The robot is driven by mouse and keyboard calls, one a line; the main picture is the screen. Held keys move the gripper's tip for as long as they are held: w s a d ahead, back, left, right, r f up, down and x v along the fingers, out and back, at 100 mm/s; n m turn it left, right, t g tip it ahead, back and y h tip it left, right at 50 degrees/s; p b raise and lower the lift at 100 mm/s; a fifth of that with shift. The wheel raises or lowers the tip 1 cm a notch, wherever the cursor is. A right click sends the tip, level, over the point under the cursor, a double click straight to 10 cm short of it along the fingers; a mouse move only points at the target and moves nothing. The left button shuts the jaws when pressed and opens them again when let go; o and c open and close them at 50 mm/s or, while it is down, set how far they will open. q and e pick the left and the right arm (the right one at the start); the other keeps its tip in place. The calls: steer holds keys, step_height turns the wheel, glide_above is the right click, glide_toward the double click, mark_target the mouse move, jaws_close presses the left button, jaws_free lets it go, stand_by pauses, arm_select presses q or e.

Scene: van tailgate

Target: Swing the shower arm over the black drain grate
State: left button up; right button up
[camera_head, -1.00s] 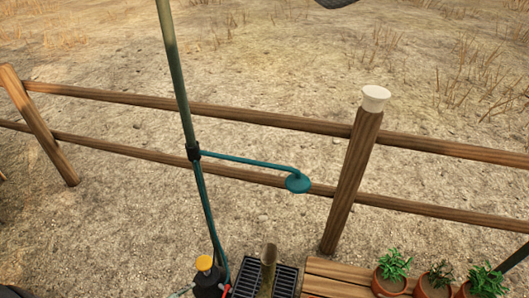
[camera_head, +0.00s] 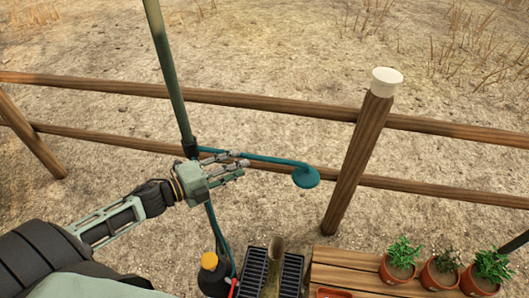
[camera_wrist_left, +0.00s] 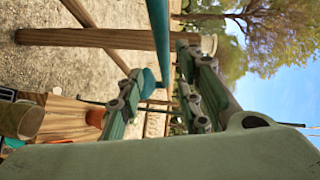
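The teal shower arm (camera_head: 270,158) runs rightward from a collar on the green upright pole (camera_head: 166,62). Its round shower head (camera_head: 305,177) hangs at the end. My left gripper (camera_head: 244,164) is at the arm's pole-side part. In the left wrist view the arm (camera_wrist_left: 158,35) shows between the two spread fingers (camera_wrist_left: 165,98); contact cannot be made out. My right gripper is not in view.
A two-rail wooden fence with a white-capped post (camera_head: 358,160) stands behind. Several potted plants (camera_head: 440,270) stand on or by wooden boards (camera_head: 350,270) at the right.

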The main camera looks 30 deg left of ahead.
mark_target(256, 159)
arm_select(q)
steer(key=shift+w+d+r, duration=0.15)
steer(key=shift+w+d, duration=0.25)
steer(key=shift+w, duration=0.2)
steer(key=shift+w+d+r, duration=0.1)
steer(key=shift+w+d, duration=0.3)
steer(key=shift+w, duration=0.15)
steer(key=shift+p+x, duration=0.45)
steer(key=shift+x, duration=2.35)
steer(key=shift+f, duration=0.15)
steer(key=shift+s, duration=0.1)
jaws_close()
